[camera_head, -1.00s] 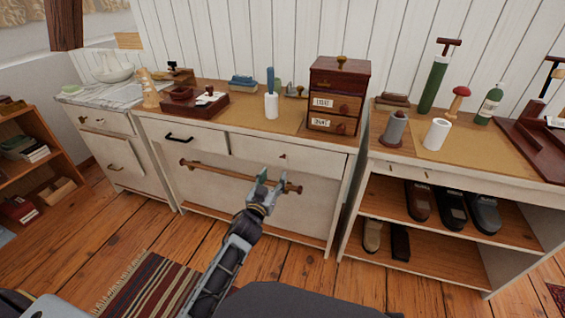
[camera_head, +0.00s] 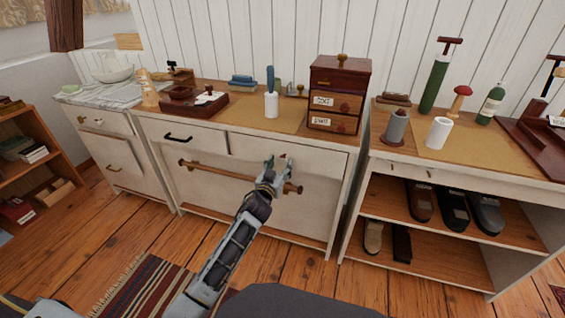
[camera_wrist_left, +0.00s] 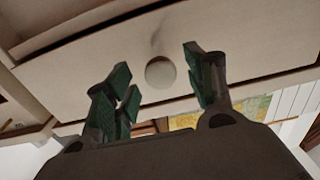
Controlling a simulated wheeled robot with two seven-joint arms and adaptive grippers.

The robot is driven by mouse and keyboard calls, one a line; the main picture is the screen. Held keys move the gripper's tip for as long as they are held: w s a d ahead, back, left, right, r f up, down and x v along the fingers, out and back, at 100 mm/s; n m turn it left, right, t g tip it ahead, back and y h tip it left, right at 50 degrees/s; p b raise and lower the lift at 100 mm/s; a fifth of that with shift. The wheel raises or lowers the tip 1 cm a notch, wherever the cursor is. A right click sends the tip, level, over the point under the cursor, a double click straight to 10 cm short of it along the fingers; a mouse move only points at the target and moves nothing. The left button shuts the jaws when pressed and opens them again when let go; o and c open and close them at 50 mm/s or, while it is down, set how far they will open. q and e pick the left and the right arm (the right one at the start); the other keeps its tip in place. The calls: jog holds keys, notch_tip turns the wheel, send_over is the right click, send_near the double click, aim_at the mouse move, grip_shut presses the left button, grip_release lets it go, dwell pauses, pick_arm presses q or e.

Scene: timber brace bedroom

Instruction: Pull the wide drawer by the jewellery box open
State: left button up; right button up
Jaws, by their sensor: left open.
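The wide drawer (camera_head: 318,161) is a pale front in the middle cabinet, below the wooden jewellery box (camera_head: 339,78). It looks closed. My left gripper (camera_head: 279,161) is open in front of it, its green-padded fingers pointing at the front. In the left wrist view, the drawer's small round knob (camera_wrist_left: 160,72) shows between the spread fingers (camera_wrist_left: 160,85), nearer the drawer front (camera_wrist_left: 100,72) than the fingertips. The fingers look apart from the knob on both sides. In the head view the gripper mostly hides the knob. My right gripper is not in view.
A wooden rail (camera_head: 215,173) runs across the cabinet just below the drawers, close under my left gripper. A drawer with a black handle (camera_head: 179,138) is to the left. A white cup with a blue-handled tool (camera_head: 271,104) stands on top. Shoe shelves (camera_head: 440,245) stand right.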

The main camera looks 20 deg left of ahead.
aim_at(282, 162)
pick_arm(q)
jog(key=shift+w, duration=1.05)
jog(key=shift+w+b, duration=0.35)
jog(key=shift+w, duration=0.15)
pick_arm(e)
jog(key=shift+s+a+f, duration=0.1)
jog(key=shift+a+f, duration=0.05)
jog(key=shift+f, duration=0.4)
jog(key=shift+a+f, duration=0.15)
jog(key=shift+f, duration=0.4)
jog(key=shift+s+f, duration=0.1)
pick_arm(q)
jog(key=c, duration=0.7)
grip_shut()
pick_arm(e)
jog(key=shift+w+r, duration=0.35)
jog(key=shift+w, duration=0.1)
